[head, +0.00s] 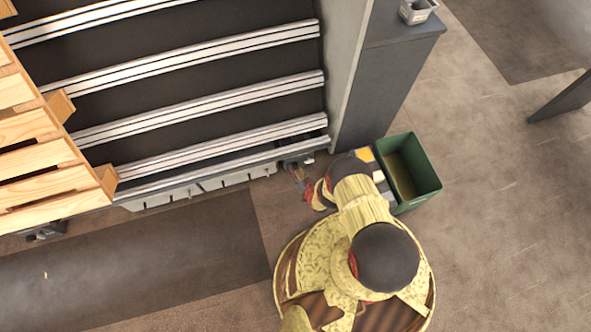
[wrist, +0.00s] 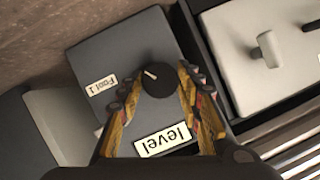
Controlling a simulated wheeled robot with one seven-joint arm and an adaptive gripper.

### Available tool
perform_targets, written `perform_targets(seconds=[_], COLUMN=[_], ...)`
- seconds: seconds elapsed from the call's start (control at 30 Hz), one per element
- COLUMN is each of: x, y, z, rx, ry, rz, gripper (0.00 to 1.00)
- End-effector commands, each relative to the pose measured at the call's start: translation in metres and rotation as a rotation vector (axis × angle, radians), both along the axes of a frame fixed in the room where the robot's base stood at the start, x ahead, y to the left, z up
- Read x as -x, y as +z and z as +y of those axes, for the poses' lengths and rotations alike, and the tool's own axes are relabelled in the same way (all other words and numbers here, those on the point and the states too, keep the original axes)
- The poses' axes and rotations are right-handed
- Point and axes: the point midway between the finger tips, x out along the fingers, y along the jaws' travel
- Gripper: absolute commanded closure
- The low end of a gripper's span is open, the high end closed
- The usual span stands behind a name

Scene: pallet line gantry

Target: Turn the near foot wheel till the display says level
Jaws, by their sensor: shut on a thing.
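The near foot wheel (wrist: 158,80) is a round black knob with a white pointer line, set on a dark grey box (wrist: 100,55). A small label reading "Foot 1" (wrist: 102,82) is on the box beside it. My gripper (wrist: 160,88) has its two yellow fingers on either side of the wheel, shut on it. The display (wrist: 163,140) shows "level", upside down in the wrist view. In the head view my gripper is low by the conveyor's near corner, largely covered by my arm, and the wheel cannot be made out there.
A grey cabinet (head: 385,75) stands at the corner. A green bin (head: 425,165) is close to the right of my arm. Open floor (head: 500,230) is further right.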

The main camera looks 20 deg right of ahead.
Motion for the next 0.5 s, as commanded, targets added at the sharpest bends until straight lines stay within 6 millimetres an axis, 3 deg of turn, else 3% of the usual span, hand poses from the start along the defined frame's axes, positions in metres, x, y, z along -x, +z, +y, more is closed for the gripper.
perform_targets(seconds=[0.5], x=[0.0003], y=[0.0000], z=[-0.0006], rx=[-0.103], ry=[-0.001], rz=[0.002], gripper=[0.90])
